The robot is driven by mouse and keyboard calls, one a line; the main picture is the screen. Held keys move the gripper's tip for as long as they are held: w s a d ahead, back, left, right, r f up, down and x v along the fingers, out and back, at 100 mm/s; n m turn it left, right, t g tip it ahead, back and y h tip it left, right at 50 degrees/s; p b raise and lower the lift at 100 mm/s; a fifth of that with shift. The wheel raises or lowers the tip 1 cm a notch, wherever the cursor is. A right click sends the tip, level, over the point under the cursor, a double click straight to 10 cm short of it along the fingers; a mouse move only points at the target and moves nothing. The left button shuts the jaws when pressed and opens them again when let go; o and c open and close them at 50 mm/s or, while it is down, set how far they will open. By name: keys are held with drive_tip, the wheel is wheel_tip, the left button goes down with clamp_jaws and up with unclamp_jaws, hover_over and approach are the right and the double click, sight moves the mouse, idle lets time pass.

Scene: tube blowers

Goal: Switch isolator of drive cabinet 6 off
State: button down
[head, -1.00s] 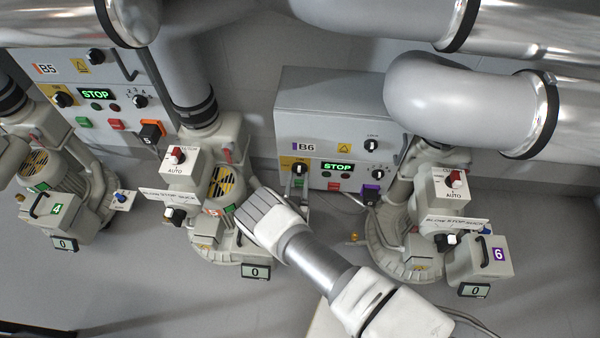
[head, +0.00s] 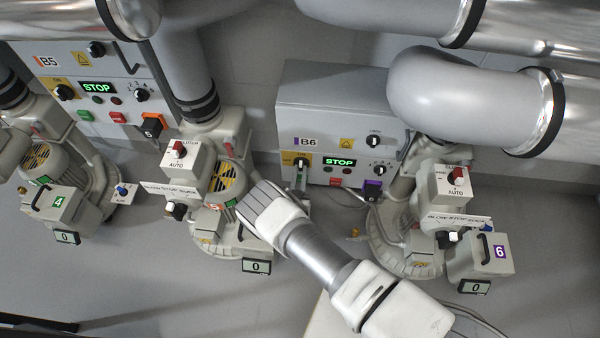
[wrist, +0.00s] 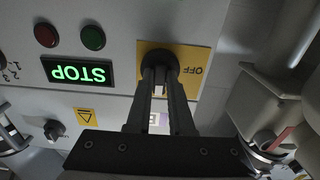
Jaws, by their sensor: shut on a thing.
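Drive cabinet B6 (head: 335,95) is a grey box with a purple-striped label in the middle of the head view. Its isolator (head: 301,161) is a black rotary knob on a yellow plate at the cabinet's lower left. In the wrist view, upside down, the knob (wrist: 158,62) sits on the plate with OFF beside it. My gripper (wrist: 159,80) is shut on the knob, with one dark finger on each side. The knob's light mark shows between the fingers, in line with them, not toward OFF. In the head view, my fingers (head: 301,182) reach up to the knob from below.
The green STOP display (head: 339,162), lamps and a selector (head: 380,169) are right of the isolator. Blower 6 (head: 480,256) stands right, another blower (head: 222,190) left beside my arm. Large pipes cross above.

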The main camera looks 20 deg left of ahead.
drive_tip(key=shift+n, duration=0.4)
drive_tip(key=n, duration=0.3)
drive_tip(key=shift+n, duration=0.4)
drive_tip(key=n, duration=0.4)
drive_tip(key=shift+a+n, duration=0.1)
drive_tip(key=shift+n, duration=0.2)
drive_tip(key=n, duration=0.4)
drive_tip(key=shift+n, duration=2.5)
drive_tip(key=shift+w, duration=0.1)
drive_tip(key=c, duration=0.8)
unclamp_jaws()
drive_tip(key=shift+f, duration=0.1)
